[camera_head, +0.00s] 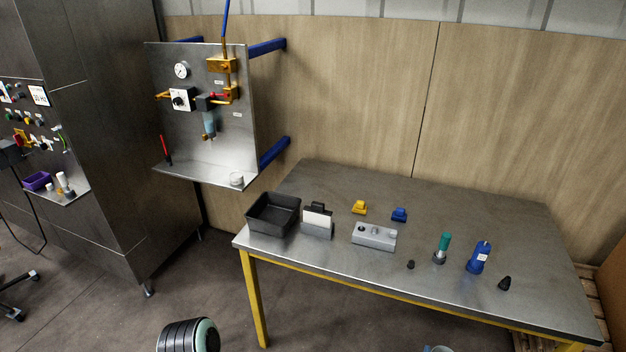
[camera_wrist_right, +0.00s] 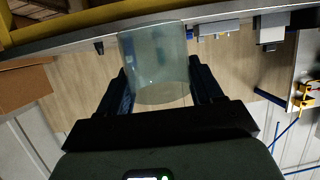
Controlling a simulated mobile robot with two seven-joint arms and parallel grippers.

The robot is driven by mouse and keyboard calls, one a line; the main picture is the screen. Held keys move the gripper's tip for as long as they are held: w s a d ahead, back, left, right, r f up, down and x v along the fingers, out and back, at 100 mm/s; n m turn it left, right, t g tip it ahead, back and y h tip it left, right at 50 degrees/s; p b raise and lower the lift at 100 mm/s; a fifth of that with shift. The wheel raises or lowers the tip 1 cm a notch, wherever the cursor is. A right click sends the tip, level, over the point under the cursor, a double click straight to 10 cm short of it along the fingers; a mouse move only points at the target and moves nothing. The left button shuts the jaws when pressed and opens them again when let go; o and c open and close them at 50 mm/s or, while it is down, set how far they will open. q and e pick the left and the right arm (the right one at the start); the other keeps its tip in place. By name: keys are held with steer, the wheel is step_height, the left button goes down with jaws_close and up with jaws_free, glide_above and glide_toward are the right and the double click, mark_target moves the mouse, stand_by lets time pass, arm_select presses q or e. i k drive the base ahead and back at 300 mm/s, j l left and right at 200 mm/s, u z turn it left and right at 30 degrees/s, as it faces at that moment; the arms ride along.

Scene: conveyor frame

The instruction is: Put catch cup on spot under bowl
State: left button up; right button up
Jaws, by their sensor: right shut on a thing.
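A translucent pale catch cup (camera_wrist_right: 155,62) is held between the two dark fingers of my right gripper (camera_wrist_right: 158,78) in the right wrist view. The fingers are shut on its sides. A small part of a pale rim (camera_head: 440,349), probably the same cup, shows at the bottom edge of the head view. The translucent bluish bowl (camera_head: 209,124) hangs below the fittings on the upright metal panel (camera_head: 205,65). The panel's shelf (camera_head: 205,174) lies below the bowl, and I cannot make out a marked spot on it.
A small white round container (camera_head: 236,179) stands at the shelf's right end. A red pen-like tool (camera_head: 165,148) is at its left. The workbench (camera_head: 330,190) carries a black bin (camera_head: 273,213), a grey block (camera_head: 374,237) and several small parts. A tall metal cabinet (camera_head: 105,120) stands left.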

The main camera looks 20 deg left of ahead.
mark_target(217, 170)
steer(key=i+j+u, duration=0.25)
steer(key=j, duration=0.2)
steer(key=i+j+u, duration=0.15)
steer(key=j+u, duration=0.15)
steer(key=i+j+u, duration=0.15)
steer(key=i+j, duration=0.15)
steer(key=j, duration=0.15)
steer(key=i+j+u, duration=0.15)
steer(key=i+j, duration=0.15)
steer(key=j, duration=0.15)
steer(key=i+j, duration=0.7)
steer(key=j+u, duration=0.05)
steer(key=j, duration=0.1)
